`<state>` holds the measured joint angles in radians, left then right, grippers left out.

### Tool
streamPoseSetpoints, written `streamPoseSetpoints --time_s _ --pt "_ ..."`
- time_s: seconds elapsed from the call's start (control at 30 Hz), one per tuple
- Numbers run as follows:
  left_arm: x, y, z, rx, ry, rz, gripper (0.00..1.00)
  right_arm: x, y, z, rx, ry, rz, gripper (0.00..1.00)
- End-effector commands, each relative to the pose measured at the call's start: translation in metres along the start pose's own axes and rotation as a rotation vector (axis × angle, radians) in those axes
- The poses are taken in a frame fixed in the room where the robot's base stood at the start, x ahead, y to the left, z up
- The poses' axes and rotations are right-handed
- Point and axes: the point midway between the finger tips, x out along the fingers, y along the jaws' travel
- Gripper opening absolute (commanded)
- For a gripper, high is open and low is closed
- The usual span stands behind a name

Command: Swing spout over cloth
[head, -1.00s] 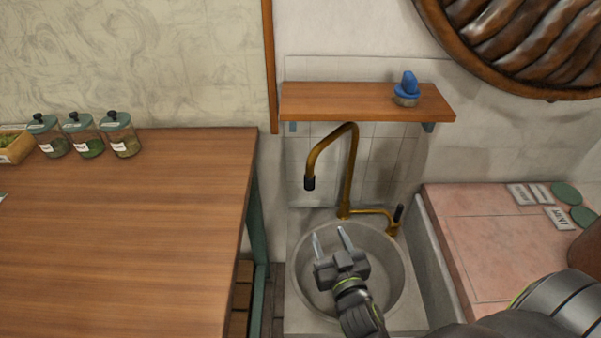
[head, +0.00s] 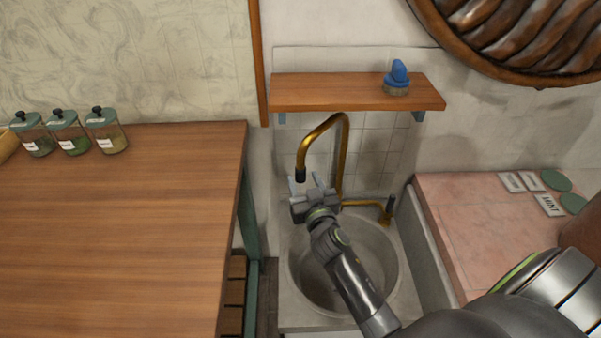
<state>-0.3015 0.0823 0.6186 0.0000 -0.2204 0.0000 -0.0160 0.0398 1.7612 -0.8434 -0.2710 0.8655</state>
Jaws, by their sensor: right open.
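The brass spout (head: 321,129) arches up and over to the left above the round sink, ending in a black tip (head: 300,175). A brass side lever (head: 370,204) with a dark handle stands right of its base. My right gripper (head: 305,182) is open just below the black tip, its two fingers pointing up and away. No clear gap shows between the fingers and the tip, so I cannot tell if they touch. No cloth shows clearly; the sink bowl (head: 378,262) is partly hidden by my right arm. My left gripper is not in view.
A wooden shelf (head: 345,92) with a blue-handled brush (head: 397,78) hangs above the spout. A wooden table (head: 110,220) with lidded jars (head: 68,132) is at left. A pink counter (head: 470,215) with labels and green discs is at right.

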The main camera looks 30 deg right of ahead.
Motion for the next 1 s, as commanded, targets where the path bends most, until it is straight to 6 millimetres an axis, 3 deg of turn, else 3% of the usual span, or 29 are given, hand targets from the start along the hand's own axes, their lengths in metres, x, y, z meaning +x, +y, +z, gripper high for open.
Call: streamPoseSetpoints --time_s 0.1,0.27,0.67,1.0 --pt "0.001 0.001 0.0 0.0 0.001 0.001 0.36 0.019 0.0 0.0 -0.002 0.001 0.0 0.49" --pt "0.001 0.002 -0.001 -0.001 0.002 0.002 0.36 0.034 0.0 0.0 -0.002 0.0 0.001 0.49" --pt "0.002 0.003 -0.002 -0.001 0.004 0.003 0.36 0.039 0.0 0.0 0.0 -0.001 0.001 0.47" --pt "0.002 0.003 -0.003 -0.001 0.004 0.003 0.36 0.039 0.0 0.0 0.0 -0.001 0.001 0.03"
